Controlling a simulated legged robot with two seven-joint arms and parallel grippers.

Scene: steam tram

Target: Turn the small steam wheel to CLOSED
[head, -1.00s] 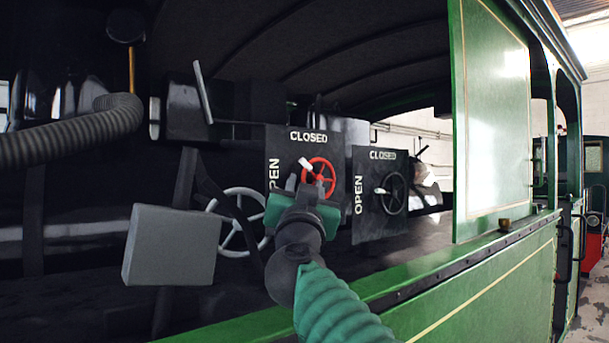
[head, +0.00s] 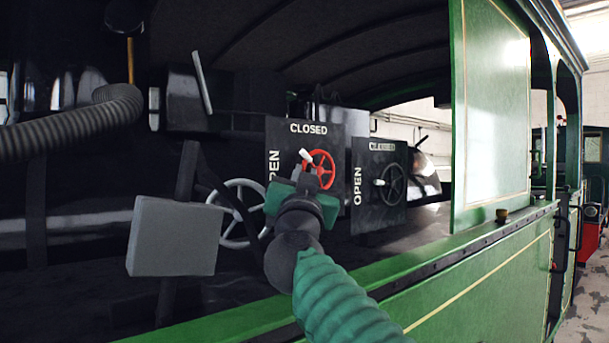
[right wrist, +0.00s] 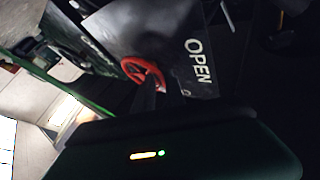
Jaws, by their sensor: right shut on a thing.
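The small red wheel (head: 327,170) is on a dark panel (head: 335,135) with CLOSED lettered at the top and OPEN at the left side. Its white handle (head: 306,156) points up and left, between the two words. My right gripper (head: 304,183) reaches the wheel's lower left and hides part of its rim. In the right wrist view, my fingers (right wrist: 158,92) are shut on the rim of the red wheel (right wrist: 131,68), beside the OPEN lettering. The exact grip is dark and hard to see. My left gripper is not in view.
A second panel with a black wheel (head: 394,184) stands just right. A larger grey wheel (head: 236,232) is behind my gripper at left. A grey block (head: 174,237) is at lower left. The green cab side (head: 470,255) runs below and right of my arm.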

